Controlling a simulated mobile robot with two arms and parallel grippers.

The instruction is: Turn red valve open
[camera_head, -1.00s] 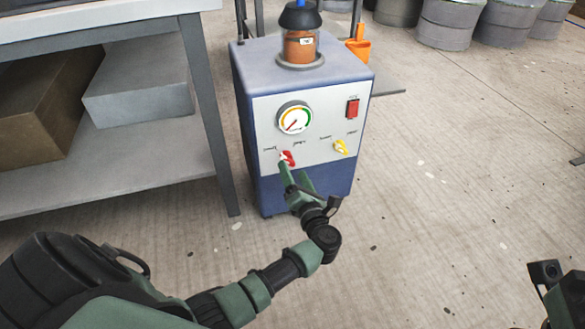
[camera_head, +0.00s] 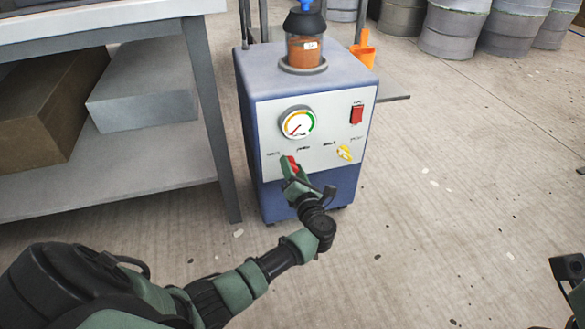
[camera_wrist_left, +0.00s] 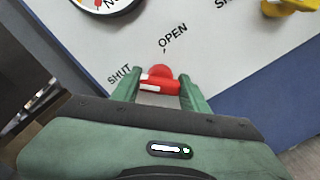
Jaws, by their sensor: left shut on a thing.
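The red valve (camera_head: 292,162) is a small handle on the white front panel of the blue machine (camera_head: 310,186), below the round gauge. In the left wrist view, the red valve (camera_wrist_left: 158,80) shows a rounded top and a white stripe. My left gripper (camera_head: 291,168) is shut on it, with one green finger on each side of the handle (camera_wrist_left: 159,90). The printed word SHUT is to its left and OPEN is above it to the right. The fingers partly hide the handle. Part of my right gripper shows at the right edge, its fingers unclear.
A yellow valve (camera_head: 344,153) and a red switch (camera_head: 357,115) are on the panel's right side. The gauge (camera_head: 297,122) is above. A workbench (camera_head: 212,120) with boxes stands close on the left. Floor at the right is free.

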